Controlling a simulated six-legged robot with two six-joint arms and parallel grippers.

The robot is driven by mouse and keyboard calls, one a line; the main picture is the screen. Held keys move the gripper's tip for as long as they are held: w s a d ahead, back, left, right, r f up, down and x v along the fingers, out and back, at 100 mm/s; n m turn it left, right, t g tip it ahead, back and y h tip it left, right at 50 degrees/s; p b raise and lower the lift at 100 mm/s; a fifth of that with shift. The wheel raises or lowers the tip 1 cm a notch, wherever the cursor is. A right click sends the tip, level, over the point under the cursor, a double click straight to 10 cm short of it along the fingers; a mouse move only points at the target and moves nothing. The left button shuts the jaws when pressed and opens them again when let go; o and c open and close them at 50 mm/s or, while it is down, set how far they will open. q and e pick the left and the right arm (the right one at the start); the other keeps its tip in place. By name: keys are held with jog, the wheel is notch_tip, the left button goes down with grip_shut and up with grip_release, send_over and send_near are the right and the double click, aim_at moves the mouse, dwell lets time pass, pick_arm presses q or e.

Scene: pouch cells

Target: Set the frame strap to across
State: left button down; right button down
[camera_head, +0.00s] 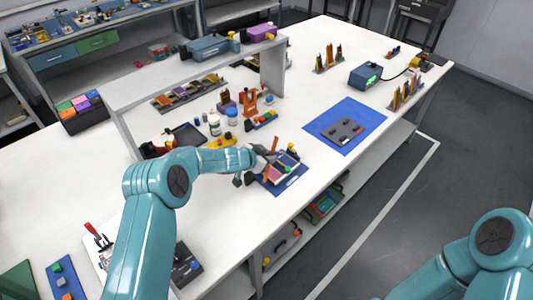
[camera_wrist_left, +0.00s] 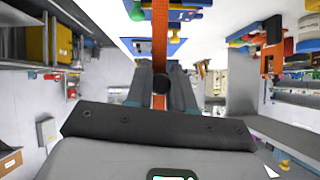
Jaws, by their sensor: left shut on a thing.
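My left gripper (camera_head: 263,158) reaches over the blue frame (camera_head: 290,180) near the table's front edge. In the left wrist view, my left gripper (camera_wrist_left: 160,85) is shut on the orange strap (camera_wrist_left: 160,35), which runs up between the fingers. The strap (camera_head: 273,145) also shows as a short tilted orange piece beside the fingertips in the head view. The frame carries small coloured parts, and my gripper hides part of it. I cannot tell how the strap joins the frame. My right arm shows at the lower right, but its gripper is out of view.
A blue mat (camera_head: 372,119) with a grey part (camera_head: 342,131) lies to the right. White bottles (camera_head: 214,125) and an orange stand (camera_head: 250,102) are behind the frame. A white shelf (camera_head: 180,80) stands at the back. The white table has free room between frame and mat.

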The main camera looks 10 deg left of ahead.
pick_arm(q)
jog(key=shift+f, duration=0.1)
jog(key=c, duration=1)
grip_release()
jog(key=shift+o, duration=0.2)
jog(key=shift+s+a+r, duration=0.2)
jog(key=shift+s+r, duration=0.05)
jog(key=b+v, duration=0.2)
jog(key=v, duration=1.3)
jog(key=shift+r, duration=0.2)
jog(key=shift+s+a, duration=0.1)
jog(key=shift+s, duration=0.05)
